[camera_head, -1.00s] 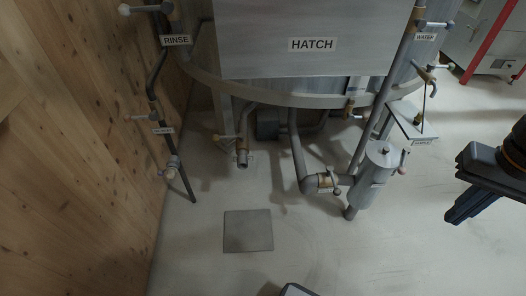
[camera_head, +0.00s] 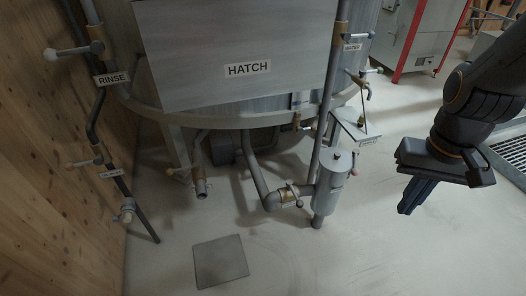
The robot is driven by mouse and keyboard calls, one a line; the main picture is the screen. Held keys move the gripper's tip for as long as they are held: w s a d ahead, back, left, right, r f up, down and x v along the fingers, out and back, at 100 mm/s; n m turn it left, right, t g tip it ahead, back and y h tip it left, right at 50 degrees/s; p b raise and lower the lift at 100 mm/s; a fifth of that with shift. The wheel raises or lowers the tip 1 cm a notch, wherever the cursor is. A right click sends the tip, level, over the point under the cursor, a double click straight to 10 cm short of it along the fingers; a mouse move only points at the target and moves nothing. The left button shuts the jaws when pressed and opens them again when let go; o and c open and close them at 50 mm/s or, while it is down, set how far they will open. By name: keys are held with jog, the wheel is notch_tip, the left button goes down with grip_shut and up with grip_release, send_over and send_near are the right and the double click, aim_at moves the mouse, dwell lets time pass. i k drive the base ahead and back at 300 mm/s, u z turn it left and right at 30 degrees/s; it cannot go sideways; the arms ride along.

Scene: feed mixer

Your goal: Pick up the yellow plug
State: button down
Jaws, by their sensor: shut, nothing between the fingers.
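I cannot make out a yellow plug for certain. A small brownish-yellow thing (camera_head: 361,123) stands on the small shelf (camera_head: 345,126) at the tank's right side, too small to identify. A lever with a yellowish tip (camera_head: 170,171) sits by the short outlet pipe under the tank. My gripper (camera_head: 411,200) is at the right, shut and empty, its fingers pointing down and left over the floor. It is apart from the tank, the shelf and the pipes.
The tank with its HATCH panel (camera_head: 240,50) fills the upper middle. A grey cylinder (camera_head: 333,178) on the drain pipe stands between it and my gripper. A wooden wall (camera_head: 50,190) is at left. A floor plate (camera_head: 220,261) lies in front; the floor at lower right is clear.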

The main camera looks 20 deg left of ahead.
aim_at(361, 122)
jog(key=z, duration=1.25)
jog(key=i, duration=1.75)
jog(key=u, duration=2.8)
jog(key=i, duration=0.5)
